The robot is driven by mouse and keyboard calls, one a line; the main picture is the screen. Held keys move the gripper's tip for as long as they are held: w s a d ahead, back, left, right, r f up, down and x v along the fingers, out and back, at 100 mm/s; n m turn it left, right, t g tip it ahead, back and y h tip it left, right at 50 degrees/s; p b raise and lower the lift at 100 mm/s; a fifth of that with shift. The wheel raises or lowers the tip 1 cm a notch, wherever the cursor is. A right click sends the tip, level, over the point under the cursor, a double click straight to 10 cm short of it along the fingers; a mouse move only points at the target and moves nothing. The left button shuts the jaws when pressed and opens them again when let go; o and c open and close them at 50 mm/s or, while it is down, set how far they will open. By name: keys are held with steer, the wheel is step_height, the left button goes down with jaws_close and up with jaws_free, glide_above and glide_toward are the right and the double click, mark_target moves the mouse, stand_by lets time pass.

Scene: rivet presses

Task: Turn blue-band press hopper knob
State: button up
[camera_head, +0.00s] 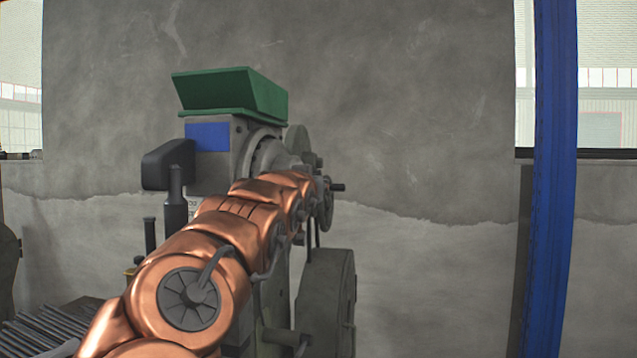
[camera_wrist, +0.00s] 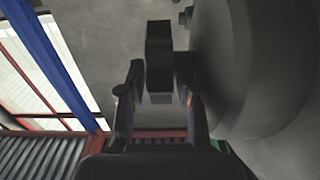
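The press (camera_head: 207,165) stands at the centre of the head view, with a blue band (camera_head: 207,137) below its green hopper (camera_head: 220,92). In the wrist view a dark, blocky knob (camera_wrist: 159,45) sticks out from a rounded grey housing (camera_wrist: 240,75) on a short stem. My gripper (camera_wrist: 160,84) is open, with one finger on each side of the knob's lower part. A gap shows at the left finger; contact at the right finger cannot be told. In the head view my copper arm reaches across the press and hides part of it; my fingers cannot be made out there.
A blue post (camera_head: 553,180) stands at the right. A large grey wheel (camera_head: 326,300) is low on the press. A dark lever (camera_head: 168,165) is on its left side. A grey wall (camera_head: 420,120) is behind, with open floor space to the right of the press.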

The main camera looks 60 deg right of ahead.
steer(key=shift+p+x, duration=0.4)
steer(key=shift+x, duration=1.85)
jaws_close()
